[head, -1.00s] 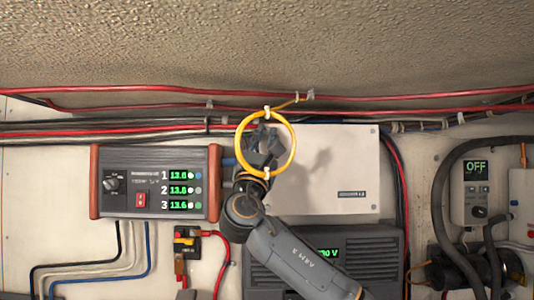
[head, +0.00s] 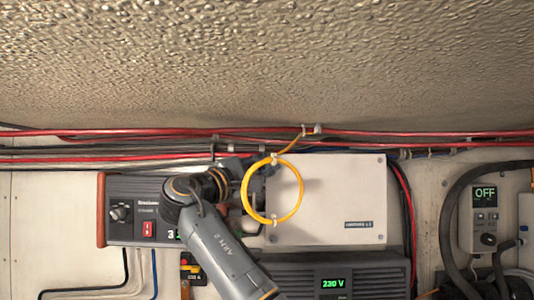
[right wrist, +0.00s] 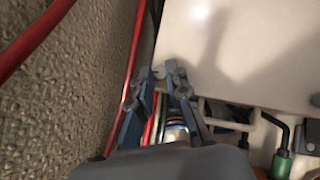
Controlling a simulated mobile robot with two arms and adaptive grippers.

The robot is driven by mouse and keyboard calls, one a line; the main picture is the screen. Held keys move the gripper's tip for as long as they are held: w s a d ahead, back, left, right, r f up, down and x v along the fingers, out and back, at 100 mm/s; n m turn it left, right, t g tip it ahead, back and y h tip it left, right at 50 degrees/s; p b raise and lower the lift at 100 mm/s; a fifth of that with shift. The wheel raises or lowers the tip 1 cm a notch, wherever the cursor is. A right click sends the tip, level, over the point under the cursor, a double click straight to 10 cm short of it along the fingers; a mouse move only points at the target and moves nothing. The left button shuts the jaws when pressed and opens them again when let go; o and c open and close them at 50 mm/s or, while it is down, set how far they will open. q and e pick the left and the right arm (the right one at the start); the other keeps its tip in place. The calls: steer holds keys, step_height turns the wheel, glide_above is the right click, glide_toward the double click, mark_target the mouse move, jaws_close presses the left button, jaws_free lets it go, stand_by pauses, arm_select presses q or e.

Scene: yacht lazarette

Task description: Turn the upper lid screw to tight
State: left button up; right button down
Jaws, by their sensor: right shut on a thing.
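The white box (head: 335,205) with its flat lid is on the wall in the middle of the head view. My right gripper (head: 256,167) is at the lid's upper left corner, partly behind the yellow ring. The lower lid screw (head: 272,238) shows at the lower left corner. My left gripper is not in view.
A yellow cable ring (head: 299,196) hangs before the lid's left edge. Red cables (head: 420,134) run above. A panel with a red switch (head: 148,229) is left, partly behind my arm. A grey unit reading 230 V (head: 345,270) is below, an OFF unit (head: 485,215) right.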

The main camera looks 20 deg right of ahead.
steer(key=shift+r+m+g+y+p, duration=0.25)
steer(key=shift+m+g+y+p, duration=0.15)
steer(key=shift+m+p, duration=0.5)
steer(key=shift+f, duration=0.1)
steer(key=c, duration=1.3)
jaws_free()
steer(key=shift+d, duration=0.1)
steer(key=v, duration=1.2)
